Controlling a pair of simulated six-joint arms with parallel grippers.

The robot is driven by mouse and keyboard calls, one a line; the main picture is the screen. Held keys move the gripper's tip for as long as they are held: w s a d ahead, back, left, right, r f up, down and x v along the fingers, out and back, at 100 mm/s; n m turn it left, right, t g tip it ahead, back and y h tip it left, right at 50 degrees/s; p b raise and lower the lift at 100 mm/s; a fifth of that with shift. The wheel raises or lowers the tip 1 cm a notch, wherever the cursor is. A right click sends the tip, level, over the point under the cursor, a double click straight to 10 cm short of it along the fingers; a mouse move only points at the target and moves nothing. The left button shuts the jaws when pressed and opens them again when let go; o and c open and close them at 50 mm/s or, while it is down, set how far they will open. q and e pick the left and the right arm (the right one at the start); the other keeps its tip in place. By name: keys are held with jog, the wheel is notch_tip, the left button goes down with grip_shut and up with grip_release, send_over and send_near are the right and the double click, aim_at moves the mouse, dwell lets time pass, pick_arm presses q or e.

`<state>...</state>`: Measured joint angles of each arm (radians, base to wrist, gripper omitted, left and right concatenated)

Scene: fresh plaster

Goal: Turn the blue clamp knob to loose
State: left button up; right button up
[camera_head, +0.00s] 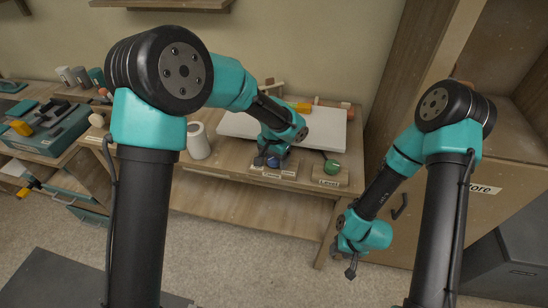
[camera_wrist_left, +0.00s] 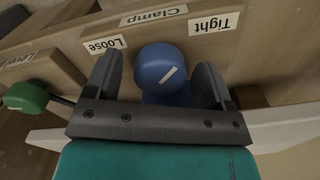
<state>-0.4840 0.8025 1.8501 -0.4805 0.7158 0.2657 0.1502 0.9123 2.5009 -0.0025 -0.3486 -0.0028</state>
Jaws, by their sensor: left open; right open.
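The blue clamp knob (camera_wrist_left: 160,68) sits on a wooden block, with a white line on its face slanting up and right toward the "Tight" label (camera_wrist_left: 214,23). The "Loose" label (camera_wrist_left: 103,44) is on the other side, and the "Clamp" label (camera_wrist_left: 153,15) lies between them. My left gripper (camera_wrist_left: 159,60) is open, with one finger on each side of the knob; I cannot tell whether they touch it. In the head view the knob (camera_head: 273,162) is partly hidden by my left gripper (camera_head: 267,157). My right gripper (camera_head: 351,268) is open and empty, low in front of the cabinet.
A green knob (camera_head: 332,167) on a dark stem stands beside the clamp, over the "Level" label (camera_head: 329,183). A white board (camera_head: 325,130) lies behind. A pale cylinder (camera_head: 198,141) stands left on the bench. A cabinet (camera_head: 420,215) rises at right.

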pick_arm(q)
jog(key=c, duration=0.9)
